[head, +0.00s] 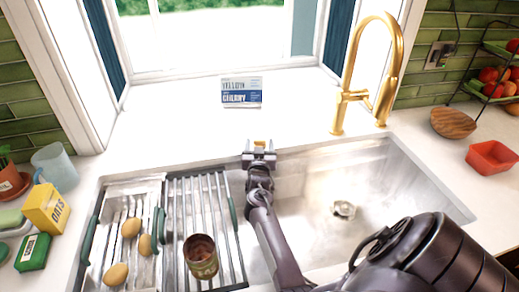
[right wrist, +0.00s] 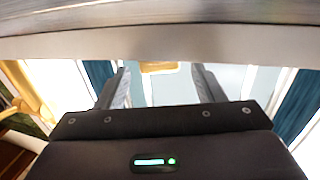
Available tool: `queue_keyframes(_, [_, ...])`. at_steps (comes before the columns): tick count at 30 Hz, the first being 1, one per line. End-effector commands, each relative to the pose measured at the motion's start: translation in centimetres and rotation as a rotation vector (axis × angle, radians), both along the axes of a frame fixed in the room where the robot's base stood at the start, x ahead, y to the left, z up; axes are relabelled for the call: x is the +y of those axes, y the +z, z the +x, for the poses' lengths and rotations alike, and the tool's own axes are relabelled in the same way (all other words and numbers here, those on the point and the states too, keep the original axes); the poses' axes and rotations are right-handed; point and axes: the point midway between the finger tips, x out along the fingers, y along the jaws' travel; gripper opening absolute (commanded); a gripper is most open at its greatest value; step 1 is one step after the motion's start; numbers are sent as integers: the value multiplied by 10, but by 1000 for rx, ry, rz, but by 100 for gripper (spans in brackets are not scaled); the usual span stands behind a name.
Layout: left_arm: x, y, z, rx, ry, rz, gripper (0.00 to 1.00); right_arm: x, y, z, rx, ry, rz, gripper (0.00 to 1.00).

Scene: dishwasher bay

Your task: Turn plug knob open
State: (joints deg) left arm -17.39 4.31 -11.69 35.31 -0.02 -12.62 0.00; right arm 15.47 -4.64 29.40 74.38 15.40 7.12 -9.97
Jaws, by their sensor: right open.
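A small gold knob (head: 260,144), which looks like the plug knob, is at the back rim of the sink, left of the tap. It also shows in the right wrist view (right wrist: 158,67), between the two fingers. My right gripper (head: 259,153) is open, with its fingers on either side of the knob and gaps on both sides in the wrist view. I cannot tell how deep the knob lies between the fingers. The drain (head: 343,210) is on the floor of the steel sink (head: 300,178). My left gripper is not in view.
A tall gold tap (head: 345,97) stands behind the sink at right. A blue and white box (head: 241,92) stands on the counter behind the knob. A drying rack (head: 215,188) with a can (head: 201,257) covers the left of the sink. A red bowl (head: 491,157) is at far right.

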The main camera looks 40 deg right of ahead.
Motion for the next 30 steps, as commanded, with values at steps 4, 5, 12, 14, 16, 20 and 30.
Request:
queue_keyframes(4, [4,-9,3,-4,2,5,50,-8,-1,7,-1,0,-1,62])
queue_keyframes(5, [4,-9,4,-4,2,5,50,-8,-1,8,-1,0,-1,62])
queue_keyframes(12, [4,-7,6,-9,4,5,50,-8,1,9,0,1,0,62])
queue_keyframes(14, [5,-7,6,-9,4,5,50,-8,1,9,0,1,0,55])
queue_keyframes(16, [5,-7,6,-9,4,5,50,-8,1,9,0,1,0,46])
queue_keyframes(20, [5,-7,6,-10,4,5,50,-8,1,9,0,1,0,29])
queue_keyframes(30, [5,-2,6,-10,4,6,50,-12,2,6,2,108,-6,17])
